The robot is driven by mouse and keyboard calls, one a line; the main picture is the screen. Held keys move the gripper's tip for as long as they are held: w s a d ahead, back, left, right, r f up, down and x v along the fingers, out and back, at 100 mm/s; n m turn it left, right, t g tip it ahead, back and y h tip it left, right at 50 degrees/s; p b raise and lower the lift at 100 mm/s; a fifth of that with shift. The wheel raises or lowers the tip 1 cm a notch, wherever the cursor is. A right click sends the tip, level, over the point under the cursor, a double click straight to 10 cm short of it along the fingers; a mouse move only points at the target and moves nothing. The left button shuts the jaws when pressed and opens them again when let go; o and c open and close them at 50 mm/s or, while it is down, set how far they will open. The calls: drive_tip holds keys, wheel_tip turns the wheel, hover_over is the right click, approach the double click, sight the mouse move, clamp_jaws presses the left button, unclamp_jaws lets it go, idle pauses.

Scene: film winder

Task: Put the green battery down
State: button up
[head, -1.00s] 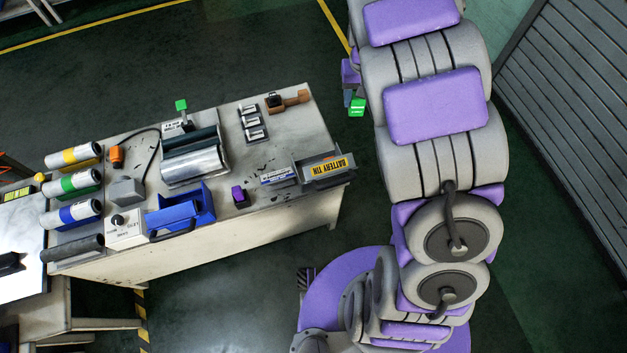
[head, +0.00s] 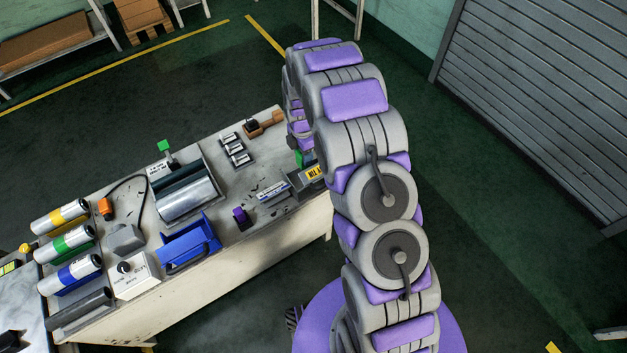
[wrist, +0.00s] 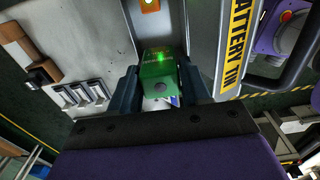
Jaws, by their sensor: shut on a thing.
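The green battery (wrist: 160,76) is a green block with a lit green spot, held between the dark fingers of my gripper (wrist: 162,84) in the wrist view. In the head view a bit of green (head: 299,158) shows beside my arm, by the table's right end. The battery tin (head: 308,180) is a grey box with a yellow label there, partly hidden by my arm. The tin's yellow label (wrist: 238,45) is close to the right of the battery in the wrist view. I cannot tell whether the battery touches anything below it.
The workbench (head: 255,175) holds a small purple block (head: 241,217), a blue holder (head: 190,242), a roller unit (head: 186,190), several small dark-and-white pieces (head: 236,151) and a brown item (head: 265,123). Coloured rolls (head: 65,243) lie at the left.

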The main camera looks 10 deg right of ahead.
sight(297, 160)
wheel_tip(297, 160, down, 9)
drive_tip(key=n+b, duration=0.1)
drive_tip(key=n, duration=0.3)
drive_tip(key=shift+w+a+n, duration=0.1)
drive_tip(key=shift+n, duration=0.2)
drive_tip(key=a+f, duration=0.1)
drive_tip(key=f+b, duration=0.1)
drive_tip(key=f, duration=0.1)
drive_tip(key=a+f, duration=0.1)
drive_tip(key=shift+w+a+f+b, duration=0.1)
drive_tip(key=shift+a+f+b, duration=0.2)
drive_tip(key=shift+f+b, duration=0.1)
drive_tip(key=shift+d+f, duration=0.1)
drive_tip(key=shift+d, duration=0.95)
drive_tip(key=o, duration=0.8)
drive_tip(key=shift+o, duration=0.5)
drive_tip(key=shift+a, duration=0.85)
drive_tip(key=shift+d+r, duration=0.25)
drive_tip(key=shift+r, duration=0.05)
wheel_tip(297, 160, up, 11)
drive_tip(key=p, duration=0.3)
drive_tip(key=shift+a, duration=0.15)
drive_tip(key=shift+r, duration=0.3)
drive_tip(key=shift+d, duration=0.45)
